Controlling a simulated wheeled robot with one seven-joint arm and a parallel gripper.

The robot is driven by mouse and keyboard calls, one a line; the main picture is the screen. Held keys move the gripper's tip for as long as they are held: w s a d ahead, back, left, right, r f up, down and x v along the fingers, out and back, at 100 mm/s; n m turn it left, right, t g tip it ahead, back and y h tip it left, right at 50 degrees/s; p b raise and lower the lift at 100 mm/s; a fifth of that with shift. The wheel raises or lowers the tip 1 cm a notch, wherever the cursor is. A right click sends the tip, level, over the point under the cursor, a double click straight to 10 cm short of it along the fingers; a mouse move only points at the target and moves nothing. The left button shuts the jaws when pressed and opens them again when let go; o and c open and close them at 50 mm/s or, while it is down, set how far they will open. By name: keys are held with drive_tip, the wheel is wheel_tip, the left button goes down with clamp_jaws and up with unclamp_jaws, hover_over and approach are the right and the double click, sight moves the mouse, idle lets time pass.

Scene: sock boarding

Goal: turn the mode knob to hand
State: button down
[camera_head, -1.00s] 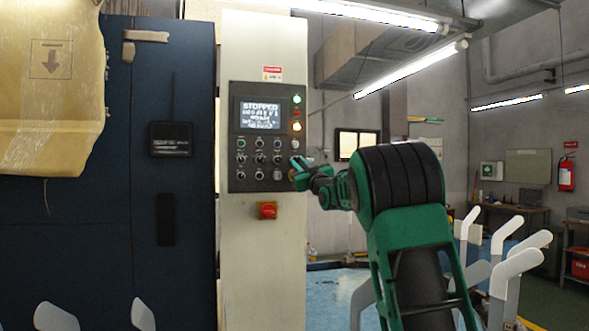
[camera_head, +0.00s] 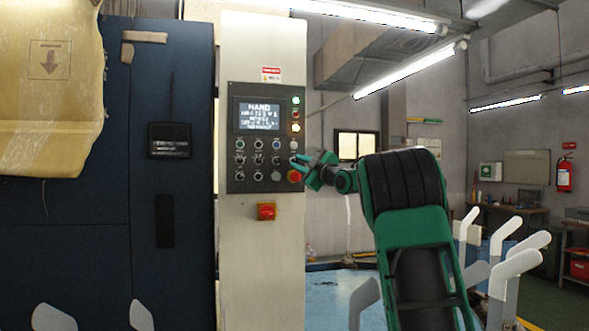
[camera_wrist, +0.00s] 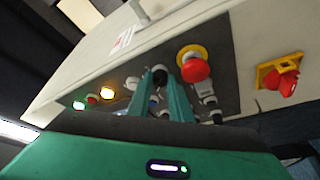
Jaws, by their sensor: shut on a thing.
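The control panel (camera_head: 245,165) is a dark plate on the cream cabinet column, with rows of small knobs and buttons. Its screen (camera_head: 260,115) reads HAND on the top line. My gripper (camera_head: 297,160) reaches the panel's right edge, just above the red emergency stop button (camera_head: 294,176). In the wrist view my gripper (camera_wrist: 160,82) has its two green fingers on either side of a dark knob, the mode knob (camera_wrist: 159,74), and is shut on it. The fingers hide much of the knob, and its pointer cannot be read.
The red emergency stop with its yellow collar (camera_wrist: 193,66) stands close beside the fingers. A red and yellow main switch (camera_head: 266,211) sits below the panel. Lit green and amber lamps (camera_head: 296,127) are above. Pale boarding forms (camera_head: 520,265) stand at right.

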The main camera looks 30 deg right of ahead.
drive_tip(key=shift+w+a+r+n+g+y, duration=0.1)
drive_tip(key=shift+a+n+g+y, duration=0.2)
drive_tip(key=shift+n, duration=0.5)
drive_tip(key=c, duration=1.6)
unclamp_jaws()
drive_tip(key=shift+d, duration=0.1)
